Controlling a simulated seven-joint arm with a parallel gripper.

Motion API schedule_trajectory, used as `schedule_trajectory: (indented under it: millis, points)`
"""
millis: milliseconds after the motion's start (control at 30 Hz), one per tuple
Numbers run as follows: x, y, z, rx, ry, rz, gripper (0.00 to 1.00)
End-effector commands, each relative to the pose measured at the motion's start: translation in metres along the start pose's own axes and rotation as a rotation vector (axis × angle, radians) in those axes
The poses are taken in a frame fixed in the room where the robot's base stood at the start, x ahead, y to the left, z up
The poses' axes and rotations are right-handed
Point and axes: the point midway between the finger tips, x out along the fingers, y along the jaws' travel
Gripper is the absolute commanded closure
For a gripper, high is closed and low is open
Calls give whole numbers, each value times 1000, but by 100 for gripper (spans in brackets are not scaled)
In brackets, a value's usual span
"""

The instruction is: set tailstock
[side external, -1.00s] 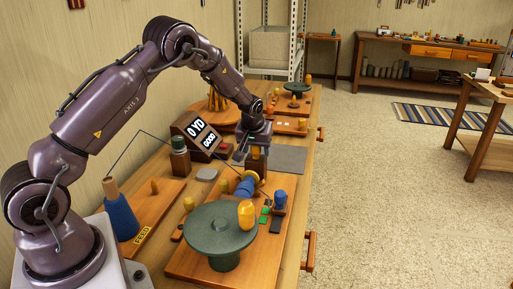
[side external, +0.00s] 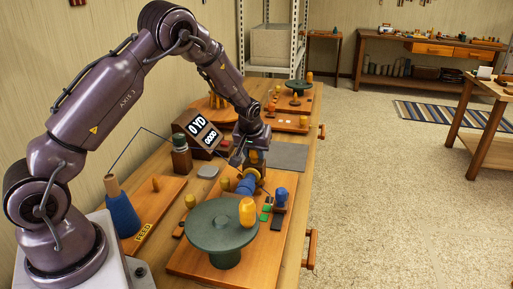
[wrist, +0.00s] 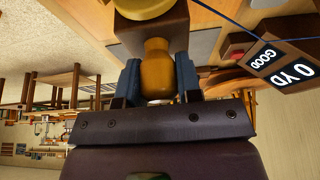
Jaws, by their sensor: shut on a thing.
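My gripper (wrist: 159,82) is shut on a yellow-orange knob (wrist: 157,66), with a blue finger pad on each side of it in the wrist view. The knob stands out from a dark brown wooden block (wrist: 150,36), which looks like the tailstock. A yellow disc (wrist: 145,6) lies just beyond the block. In the side view my gripper (side external: 252,151) is over the board, close behind a blue spool (side external: 245,185). There the arm and gripper hide much of the knob and block, and I cannot tell whether the block touches the spool.
A green round wheel (side external: 215,222) with a yellow handle (side external: 247,211) stands at the board's near end. A blue knob (side external: 281,195) is to the right. A display (side external: 199,132) reads 0 YD, GOOD. A blue thread cone (side external: 122,216) stands at left. A grey mat (side external: 288,157) lies clear.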

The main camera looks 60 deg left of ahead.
Motion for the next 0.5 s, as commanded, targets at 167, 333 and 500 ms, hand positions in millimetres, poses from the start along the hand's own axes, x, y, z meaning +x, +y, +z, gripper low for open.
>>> schedule_trajectory:
  millis: [167,333,500]
  points:
    - [-2,0,6,0,-16,-3,100]
    - [-2,1,6,-1,-18,-3,52]
    - [-1,0,5,0,-14,-3,42]
